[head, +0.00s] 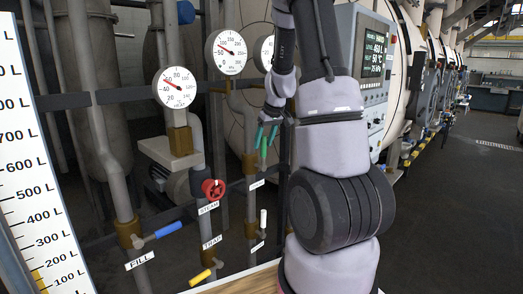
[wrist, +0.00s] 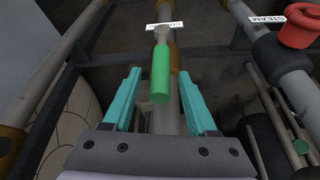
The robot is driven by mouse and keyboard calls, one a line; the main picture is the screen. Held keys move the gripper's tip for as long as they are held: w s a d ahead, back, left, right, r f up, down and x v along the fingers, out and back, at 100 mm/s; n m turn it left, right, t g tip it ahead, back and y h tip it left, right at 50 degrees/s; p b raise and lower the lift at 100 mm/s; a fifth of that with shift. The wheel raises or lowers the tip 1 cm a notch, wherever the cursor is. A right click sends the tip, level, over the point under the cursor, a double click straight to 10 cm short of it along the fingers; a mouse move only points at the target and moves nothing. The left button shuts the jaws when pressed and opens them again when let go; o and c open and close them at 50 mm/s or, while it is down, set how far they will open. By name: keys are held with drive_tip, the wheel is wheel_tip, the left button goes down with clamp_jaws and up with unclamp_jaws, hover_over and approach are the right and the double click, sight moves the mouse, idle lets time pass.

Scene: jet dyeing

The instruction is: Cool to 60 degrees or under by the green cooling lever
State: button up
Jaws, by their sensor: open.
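The green cooling lever (wrist: 160,76) points toward me in the wrist view, between the two teal fingers of my gripper (wrist: 159,84). The fingers are apart, with a gap on each side of the lever. In the head view my gripper (head: 266,137) is at the pipes left of my arm, with the lever (head: 263,149) between its fingers. A white label (wrist: 165,27) sits beyond the lever, its text partly covered. The control panel screen (head: 375,55) shows green readouts too small to read surely. A round gauge (head: 175,88) has a red needle pointing up-left.
The red STEAM handwheel (head: 213,188) is left of the lever in the head view and top right in the wrist view (wrist: 296,28). The blue FILL lever (head: 168,229), a yellow lever (head: 199,277) and a white lever (head: 263,219) are lower. Vertical pipes surround the gripper.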

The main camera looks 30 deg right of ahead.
sight(262, 148)
drive_tip(key=x, duration=0.4)
drive_tip(key=shift+r, duration=0.1)
clamp_jaws()
idle(1.4)
